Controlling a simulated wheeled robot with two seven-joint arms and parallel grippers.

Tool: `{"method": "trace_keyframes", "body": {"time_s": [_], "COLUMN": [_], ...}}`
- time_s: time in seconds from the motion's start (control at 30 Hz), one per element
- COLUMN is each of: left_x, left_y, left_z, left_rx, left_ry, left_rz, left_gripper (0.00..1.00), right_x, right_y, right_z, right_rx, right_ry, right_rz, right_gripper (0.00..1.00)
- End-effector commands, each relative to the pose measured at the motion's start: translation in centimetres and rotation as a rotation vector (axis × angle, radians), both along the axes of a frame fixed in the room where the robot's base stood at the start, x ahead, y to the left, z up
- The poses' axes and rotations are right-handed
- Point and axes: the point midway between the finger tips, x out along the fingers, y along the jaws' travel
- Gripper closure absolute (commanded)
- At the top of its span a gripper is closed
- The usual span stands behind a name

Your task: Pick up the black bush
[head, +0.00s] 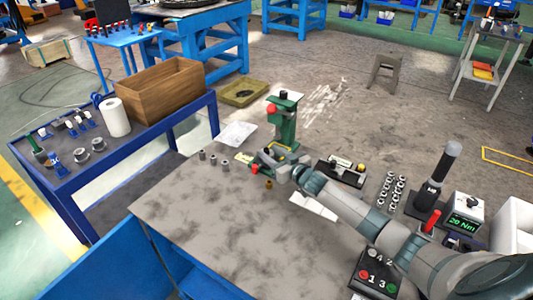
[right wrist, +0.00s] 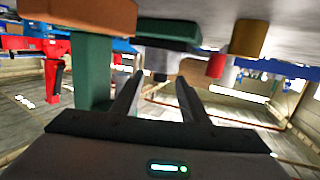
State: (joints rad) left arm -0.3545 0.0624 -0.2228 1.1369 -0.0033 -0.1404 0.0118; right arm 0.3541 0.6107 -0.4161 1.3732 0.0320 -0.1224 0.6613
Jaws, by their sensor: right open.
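My right gripper (head: 266,160) is at the base of the green press (head: 285,128), low over the grey table. In the right wrist view its two fingers (right wrist: 156,98) are apart with nothing clamped between them. A small dark round piece (right wrist: 160,62), which may be the black bush, shows beyond the fingers, roughly in line with the gap. I cannot tell whether the tips reach it. In the head view I cannot make it out near the gripper. My left gripper is not in view.
A red-capped piece (head: 254,170) and a brass bush (head: 268,184) stand close to the gripper. Several grey bushes (head: 213,159) stand to its left. A black tray (head: 341,172) lies to its right. The table's front left (head: 190,215) is clear.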

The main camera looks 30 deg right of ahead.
Motion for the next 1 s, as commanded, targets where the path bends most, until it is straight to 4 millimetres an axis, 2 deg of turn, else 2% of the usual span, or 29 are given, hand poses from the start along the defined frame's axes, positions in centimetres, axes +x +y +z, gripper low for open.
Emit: {"method": "trace_keyframes", "body": {"time_s": [0.2, 0.27, 0.37, 0.4, 0.77, 1.0], "left_x": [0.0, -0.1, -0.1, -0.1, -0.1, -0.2], "left_y": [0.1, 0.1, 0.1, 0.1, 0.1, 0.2], "left_z": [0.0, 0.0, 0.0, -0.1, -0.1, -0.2], "left_rx": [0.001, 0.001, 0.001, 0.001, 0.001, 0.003], "left_ry": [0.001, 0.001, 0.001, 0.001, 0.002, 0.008], "left_rz": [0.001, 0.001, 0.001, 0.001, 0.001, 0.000], "left_gripper": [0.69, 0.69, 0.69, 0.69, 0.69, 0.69], "right_x": [0.0, 0.0, 0.0, 0.0, 0.0, 0.0], "right_y": [0.0, 0.0, 0.0, 0.0, 0.0, 0.0], "right_z": [0.0, 0.0, 0.0, 0.0, 0.3, 2.6], "right_rx": [0.000, 0.000, 0.000, 0.000, -0.001, -0.002], "right_ry": [0.000, 0.000, 0.000, 0.000, -0.001, -0.003], "right_rz": [0.000, 0.000, 0.000, 0.000, 0.000, 0.002], "right_gripper": [0.59, 0.71, 0.95, 1.00, 1.00, 1.00]}}
